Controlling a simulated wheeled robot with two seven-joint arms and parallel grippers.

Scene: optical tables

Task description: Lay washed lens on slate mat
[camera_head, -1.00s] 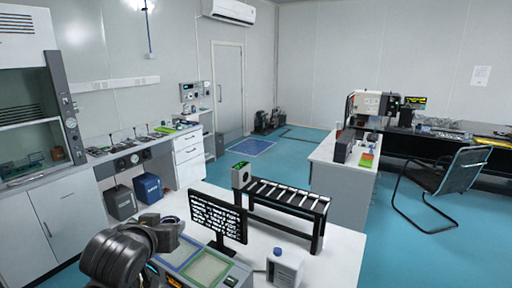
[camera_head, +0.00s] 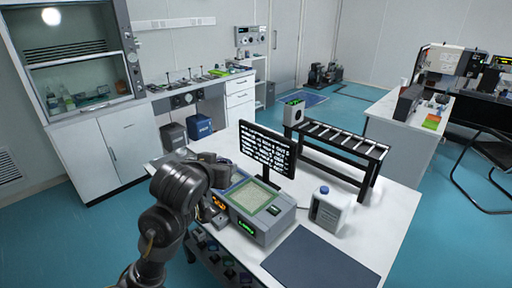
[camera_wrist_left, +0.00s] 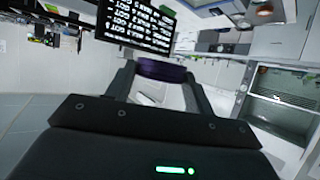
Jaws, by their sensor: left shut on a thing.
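The slate mat (camera_head: 320,262) lies flat and bare on the white table at the bottom of the head view. My left gripper (camera_wrist_left: 160,76) is shut on a thin round piece with a dark purple rim, which looks like the lens (camera_wrist_left: 162,70). The lens is held edge-on between the two fingers in the left wrist view. In the head view my left arm reaches up to the left of the bench device, behind the mat and to its left. Its fingers and the lens are hard to make out there. My right gripper is in neither view.
A bench device (camera_head: 272,229) with a green-topped panel stands just left of the mat. A monitor (camera_head: 267,152) stands behind it. A white bottle (camera_head: 330,211) with a blue cap stands behind the mat. A black roller rack (camera_head: 341,152) runs along the table's back.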

